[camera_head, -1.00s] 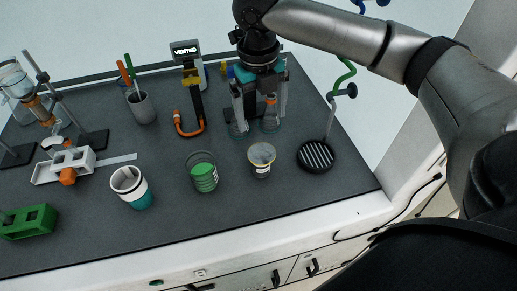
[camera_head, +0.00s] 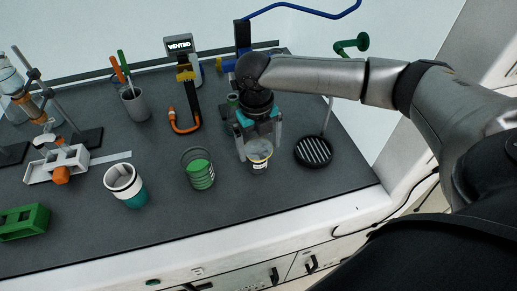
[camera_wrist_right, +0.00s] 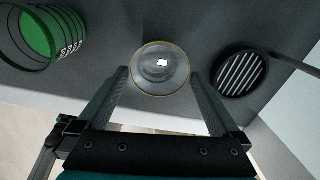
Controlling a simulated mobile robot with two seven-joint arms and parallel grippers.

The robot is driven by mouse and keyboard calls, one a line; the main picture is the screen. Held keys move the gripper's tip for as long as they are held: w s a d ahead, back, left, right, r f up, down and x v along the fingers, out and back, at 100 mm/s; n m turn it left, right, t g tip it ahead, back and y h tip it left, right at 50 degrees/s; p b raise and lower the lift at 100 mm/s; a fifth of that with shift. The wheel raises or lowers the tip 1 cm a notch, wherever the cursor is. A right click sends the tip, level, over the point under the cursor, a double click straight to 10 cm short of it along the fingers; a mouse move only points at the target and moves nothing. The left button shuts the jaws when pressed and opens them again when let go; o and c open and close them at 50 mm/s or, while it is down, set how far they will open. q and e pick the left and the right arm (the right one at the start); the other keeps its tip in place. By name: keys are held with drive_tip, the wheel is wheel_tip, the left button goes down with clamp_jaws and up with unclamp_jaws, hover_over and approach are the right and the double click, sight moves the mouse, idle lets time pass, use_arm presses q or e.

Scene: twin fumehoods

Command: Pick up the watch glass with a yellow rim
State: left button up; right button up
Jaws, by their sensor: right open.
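The watch glass with a yellow rim (camera_head: 260,149) lies on top of a small labelled container (camera_head: 259,167) at the right front of the dark bench. In the right wrist view the watch glass (camera_wrist_right: 160,68) is a clear round disc with a thin yellow edge. My right gripper (camera_head: 259,150) is open and empty and points down over it. In the right wrist view its fingertips (camera_wrist_right: 158,76) are on either side of the near part of the glass. I cannot tell whether they touch it. My left gripper is not in view.
A container with green contents (camera_head: 200,170) stands left of the watch glass, and a white-and-teal cup (camera_head: 125,184) farther left. A round black slotted disc (camera_head: 314,151) lies to the right. An orange-hosed device (camera_head: 184,95) stands behind. The bench front edge is close.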

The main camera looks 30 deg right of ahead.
drive_tip(key=shift+c, duration=0.2)
drive_tip(key=c, duration=1)
drive_tip(key=shift+r, duration=0.15)
drive_tip(key=shift+c, duration=0.2)
